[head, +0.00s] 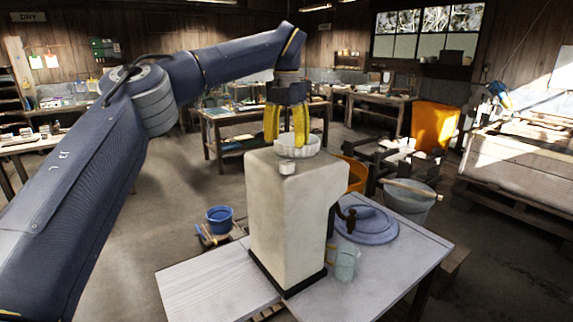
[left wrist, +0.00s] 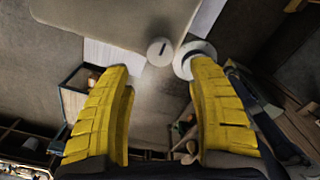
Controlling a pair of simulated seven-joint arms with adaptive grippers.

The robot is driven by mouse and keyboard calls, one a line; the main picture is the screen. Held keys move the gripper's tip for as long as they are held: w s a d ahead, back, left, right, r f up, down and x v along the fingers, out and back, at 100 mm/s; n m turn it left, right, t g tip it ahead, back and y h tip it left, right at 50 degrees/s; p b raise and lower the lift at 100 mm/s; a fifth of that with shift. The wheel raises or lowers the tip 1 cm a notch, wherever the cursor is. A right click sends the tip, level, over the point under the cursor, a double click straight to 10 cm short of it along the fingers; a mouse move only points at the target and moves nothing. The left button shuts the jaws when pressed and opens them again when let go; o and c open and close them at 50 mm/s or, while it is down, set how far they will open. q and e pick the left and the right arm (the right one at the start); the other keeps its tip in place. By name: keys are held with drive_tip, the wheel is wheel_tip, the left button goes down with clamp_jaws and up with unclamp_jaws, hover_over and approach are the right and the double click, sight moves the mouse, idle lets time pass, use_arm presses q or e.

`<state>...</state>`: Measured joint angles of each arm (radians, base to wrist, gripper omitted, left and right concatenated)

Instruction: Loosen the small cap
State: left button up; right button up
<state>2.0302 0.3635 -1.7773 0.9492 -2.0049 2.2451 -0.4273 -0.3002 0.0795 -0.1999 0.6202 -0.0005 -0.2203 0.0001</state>
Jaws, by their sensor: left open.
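The small cap (head: 287,167) is a pale round knob on the front part of the top of a tall cream-coloured block (head: 285,225). In the left wrist view a small round cap (left wrist: 160,52) with a dark slot shows ahead of the fingers. A wider white ribbed round piece (head: 310,150) sits behind the small cap on the block's top. My left gripper (head: 286,138) points down with its yellow fingers at the ribbed piece. The fingers (left wrist: 160,110) are apart with nothing between them. Whether they touch the ribbed piece is unclear.
The block stands on a pale table (head: 400,270). A dark tap (head: 346,218) juts from its right side, near a pale teal jug (head: 346,262) and a flat blue round lid (head: 367,225). A blue bucket (head: 220,220) stands to the left, a grey bucket (head: 408,203) to the right.

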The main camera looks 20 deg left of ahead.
sight(287, 163)
use_arm(q)
wheel_tip(287, 163, down, 7)
drive_tip(key=shift+f, duration=0.15)
drive_tip(key=shift+o, duration=0.2)
idle(0.3)
clamp_jaws()
idle(0.4)
